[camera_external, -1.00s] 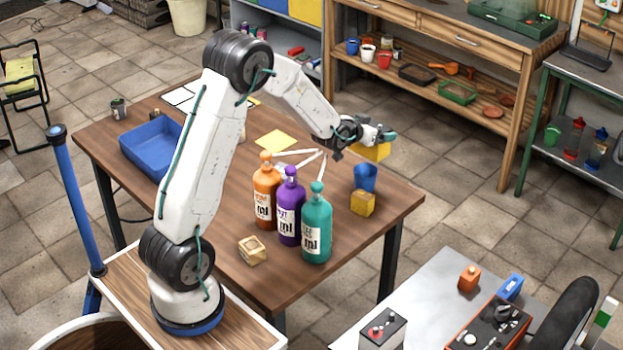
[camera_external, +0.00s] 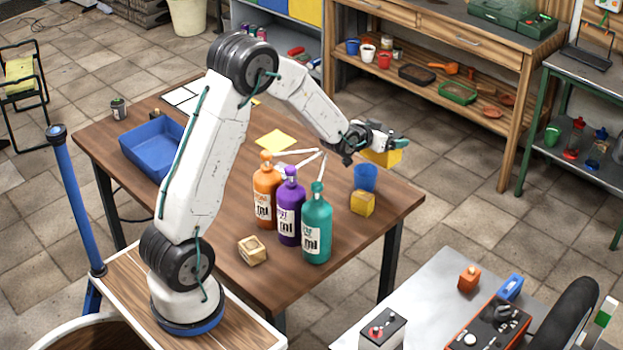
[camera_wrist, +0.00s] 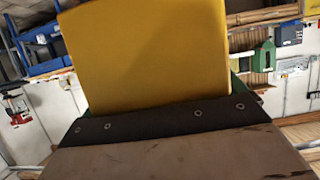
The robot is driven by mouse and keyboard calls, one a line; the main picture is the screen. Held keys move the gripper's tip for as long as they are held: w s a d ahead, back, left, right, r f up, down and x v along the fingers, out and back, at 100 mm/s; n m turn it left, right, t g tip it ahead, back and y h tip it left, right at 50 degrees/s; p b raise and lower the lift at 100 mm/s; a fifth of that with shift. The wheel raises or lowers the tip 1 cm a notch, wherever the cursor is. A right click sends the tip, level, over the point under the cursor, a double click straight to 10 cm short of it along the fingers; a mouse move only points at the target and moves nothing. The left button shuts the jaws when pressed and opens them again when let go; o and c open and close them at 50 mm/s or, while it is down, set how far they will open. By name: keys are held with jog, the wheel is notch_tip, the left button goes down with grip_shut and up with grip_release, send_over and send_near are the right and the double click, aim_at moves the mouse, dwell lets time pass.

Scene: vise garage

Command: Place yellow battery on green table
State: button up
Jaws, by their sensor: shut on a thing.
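My gripper (camera_external: 388,146) is shut on a yellow block-shaped thing, the yellow battery (camera_external: 384,158), and holds it in the air over the right end of the brown wooden table. In the wrist view the yellow battery (camera_wrist: 150,55) fills the upper middle, beyond a dark band. Its markings cannot be made out. A table with green legs and a grey top (camera_external: 590,72) stands at the far right, well apart from my gripper. Its right side is cut off by the picture edge.
The wooden table (camera_external: 215,225) carries orange (camera_external: 266,190), purple (camera_external: 289,208) and teal (camera_external: 316,228) bottles, a blue cup (camera_external: 365,178), a yellow-brown block (camera_external: 362,203) and a blue bin (camera_external: 155,147). A wooden workbench (camera_external: 440,35) stands behind. Open floor lies between the tables.

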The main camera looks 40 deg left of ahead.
jog(key=s+d+f+m+h, duration=0.2)
jog(key=d+f+h, duration=0.1)
jog(key=d, duration=0.9)
jog(key=s+d+f+m+g+h, duration=0.25)
jog(key=s+d+f+m, duration=0.2)
jog(key=s+d, duration=0.65)
jog(key=s+d+f+m+g+h, duration=0.25)
jog(key=s+d+f+h, duration=0.2)
jog(key=s+d, duration=0.6)
jog(key=shift+t, duration=0.5)
jog(key=shift+w+d+f, duration=0.2)
jog(key=shift+d+f, duration=0.1)
jog(key=shift+f, duration=0.85)
jog(key=shift+w+d+f, duration=0.25)
jog(key=shift+f, duration=0.9)
jog(key=shift+w+d+f, duration=0.2)
jog(key=shift+d+f, duration=0.1)
jog(key=shift+f, duration=0.85)
jog(key=shift+f+y, duration=0.3)
jog(key=shift+f, duration=0.3)
jog(key=o, duration=1.6)
jog(key=shift+c, duration=0.2)
